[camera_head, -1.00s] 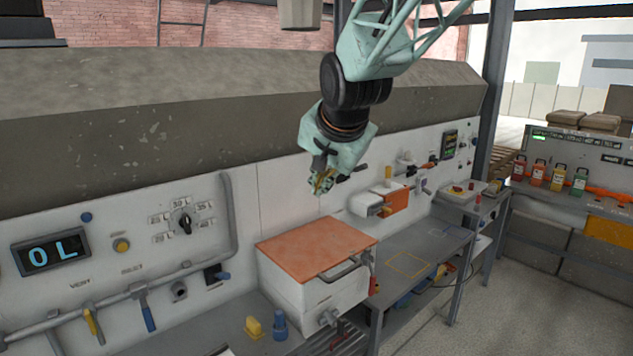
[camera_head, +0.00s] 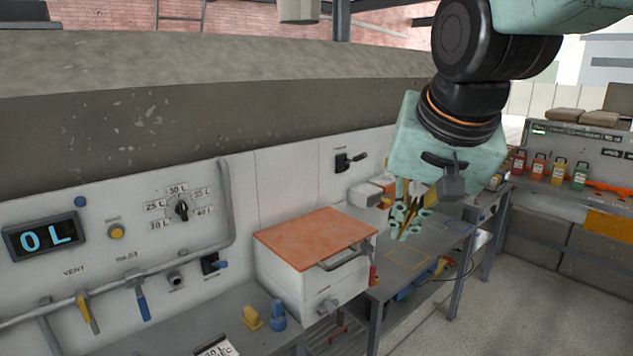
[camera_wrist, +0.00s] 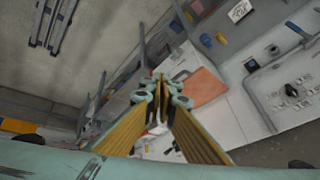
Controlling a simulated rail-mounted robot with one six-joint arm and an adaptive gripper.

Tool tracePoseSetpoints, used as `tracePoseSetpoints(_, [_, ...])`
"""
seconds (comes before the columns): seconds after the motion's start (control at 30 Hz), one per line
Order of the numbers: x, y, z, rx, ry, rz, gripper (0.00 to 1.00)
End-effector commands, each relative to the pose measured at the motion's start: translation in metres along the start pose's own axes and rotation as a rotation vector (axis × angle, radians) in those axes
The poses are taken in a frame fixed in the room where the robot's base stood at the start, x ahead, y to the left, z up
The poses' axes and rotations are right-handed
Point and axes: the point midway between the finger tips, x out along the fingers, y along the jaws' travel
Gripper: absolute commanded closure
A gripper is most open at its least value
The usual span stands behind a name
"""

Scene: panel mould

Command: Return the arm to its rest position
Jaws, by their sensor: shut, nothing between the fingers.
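My gripper (camera_head: 405,215) hangs from my mint-green arm at the right of the head view, in front of the grey bench. Its fingers point down and it holds nothing. In the wrist view its yellow-padded fingers (camera_wrist: 160,82) meet at the tips, shut and empty. The white box with an orange lid (camera_head: 315,238) stands to the left of the gripper, apart from it. The orange lid also shows in the wrist view (camera_wrist: 205,88), beyond the fingertips.
The wall panel has a display reading 0 L (camera_head: 42,237) and a rotary dial (camera_head: 182,209). A grey bench (camera_head: 385,275) with a yellow outline lies below the gripper. Coloured containers (camera_head: 558,175) stand on the right-hand unit. Open floor (camera_head: 530,310) lies at the front right.

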Motion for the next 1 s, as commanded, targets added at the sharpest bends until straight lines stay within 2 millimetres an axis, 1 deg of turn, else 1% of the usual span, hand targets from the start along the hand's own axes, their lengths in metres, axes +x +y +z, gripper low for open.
tracePoseSetpoints(0.03, [-0.003,0.009,0.01,-0.01,-0.004,0.005,1.0])
tracePoseSetpoints(0.1, [-0.008,0.02,0.025,-0.03,-0.015,0.013,1.0])
tracePoseSetpoints(0.27, [-0.018,0.044,0.059,-0.074,-0.04,0.03,1.0])
tracePoseSetpoints(0.47, [-0.028,0.072,0.102,-0.129,-0.072,0.046,1.0])
tracePoseSetpoints(0.5, [-0.03,0.077,0.112,-0.14,-0.08,0.05,1.0])
tracePoseSetpoints(0.57, [-0.032,0.085,0.125,-0.157,-0.089,0.053,1.0])
tracePoseSetpoints(0.8, [-0.04,0.113,0.181,-0.223,-0.133,0.064,1.0])
tracePoseSetpoints(1.0, [-0.044,0.13,0.219,-0.269,-0.162,0.067,1.0])
